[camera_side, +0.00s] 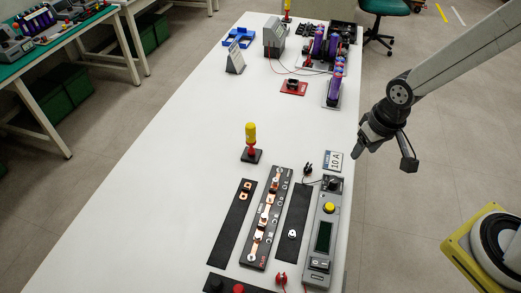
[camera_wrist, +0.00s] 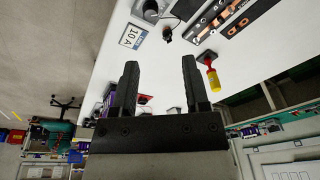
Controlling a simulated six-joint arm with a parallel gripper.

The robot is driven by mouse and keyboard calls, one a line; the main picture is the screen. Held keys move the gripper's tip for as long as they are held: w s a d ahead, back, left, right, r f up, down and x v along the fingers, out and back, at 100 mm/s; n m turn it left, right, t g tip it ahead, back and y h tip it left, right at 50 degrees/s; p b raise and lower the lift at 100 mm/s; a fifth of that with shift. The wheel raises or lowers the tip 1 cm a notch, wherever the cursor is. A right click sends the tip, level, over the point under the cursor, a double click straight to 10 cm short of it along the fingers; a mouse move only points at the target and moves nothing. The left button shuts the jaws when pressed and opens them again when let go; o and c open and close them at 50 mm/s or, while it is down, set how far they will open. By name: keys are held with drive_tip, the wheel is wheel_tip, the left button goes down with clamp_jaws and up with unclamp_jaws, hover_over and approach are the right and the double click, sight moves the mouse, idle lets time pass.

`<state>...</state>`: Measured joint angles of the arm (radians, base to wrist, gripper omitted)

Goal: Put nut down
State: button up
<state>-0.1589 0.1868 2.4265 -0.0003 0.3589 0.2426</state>
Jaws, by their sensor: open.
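My gripper (camera_side: 364,147) is in the air beyond the right edge of the white table, above the floor. Its two black fingers (camera_wrist: 160,65) show apart in the wrist view, with nothing held between them. A small silver piece with a dark centre (camera_side: 292,234) lies on the right dark strip (camera_side: 297,211); it may be a nut, but it is too small to tell. The busbar block (camera_side: 268,215) with copper bars and round silver fasteners lies just left of that strip. My gripper is well apart from all of these.
A left dark strip (camera_side: 236,224) holds copper pieces. A grey meter box (camera_side: 323,235), a "10 A" card (camera_side: 333,161) and a yellow-handled tool (camera_side: 251,139) stand nearby. Purple cylinders (camera_side: 318,46) are at the back. The table's left middle is clear.

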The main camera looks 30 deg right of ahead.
drive_tip(key=s+d+r+n, duration=0.1)
drive_tip(key=s+d+r, duration=0.1)
drive_tip(key=d, duration=0.3)
drive_tip(key=shift+s+r+t, duration=0.15)
drive_tip(key=shift+s+t, duration=0.15)
drive_tip(key=shift+s, duration=0.2)
